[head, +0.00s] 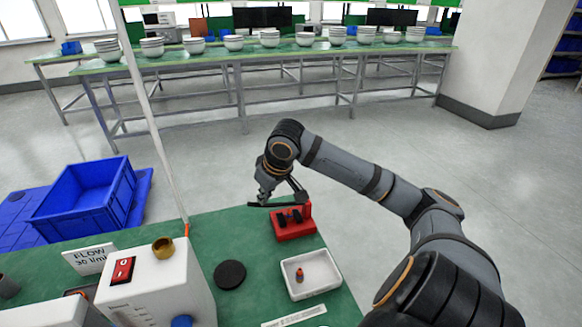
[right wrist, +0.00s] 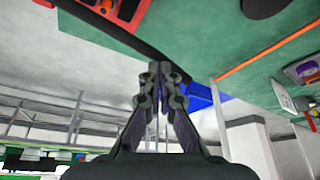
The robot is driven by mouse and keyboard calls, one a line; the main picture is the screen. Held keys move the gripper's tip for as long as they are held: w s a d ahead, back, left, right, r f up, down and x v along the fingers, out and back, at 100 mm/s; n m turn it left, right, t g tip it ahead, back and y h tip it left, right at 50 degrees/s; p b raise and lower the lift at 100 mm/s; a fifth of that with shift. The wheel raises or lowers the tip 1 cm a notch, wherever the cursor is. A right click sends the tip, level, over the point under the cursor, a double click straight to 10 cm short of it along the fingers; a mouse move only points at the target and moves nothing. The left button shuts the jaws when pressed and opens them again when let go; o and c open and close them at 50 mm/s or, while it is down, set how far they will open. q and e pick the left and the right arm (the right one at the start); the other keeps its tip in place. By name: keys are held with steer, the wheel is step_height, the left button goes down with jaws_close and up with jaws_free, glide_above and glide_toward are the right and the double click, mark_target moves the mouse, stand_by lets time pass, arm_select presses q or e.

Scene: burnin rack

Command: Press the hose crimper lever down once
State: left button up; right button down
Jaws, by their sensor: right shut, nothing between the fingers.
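The red hose crimper (head: 294,232) sits near the far right edge of the green table. Its thin black lever (head: 284,203) reaches left from the crimper's upright, raised above its base. My right gripper (head: 264,196) is shut and empty at the lever's left end; whether it touches the lever I cannot tell. In the right wrist view the closed fingertips (right wrist: 160,72) lie close to the dark lever (right wrist: 118,38), with the red crimper base (right wrist: 108,8) at the top edge. My left gripper is in neither view.
A white tray (head: 330,283) with a small orange-red part stands in front of the crimper. A black disc (head: 230,274) and a white switch box (head: 170,285) are to the left. A blue crate (head: 84,197) stands beyond the table's left side. Floor behind is clear.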

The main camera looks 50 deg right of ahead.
steer(key=shift+a+f, duration=0.1)
steer(key=shift+f, duration=0.3)
steer(key=shift+w+a+f, duration=0.1)
steer(key=shift+f, duration=0.25)
step_height(320, 180, up, 17)
steer(key=p, duration=1.9)
steer(key=shift+p, duration=0.4)
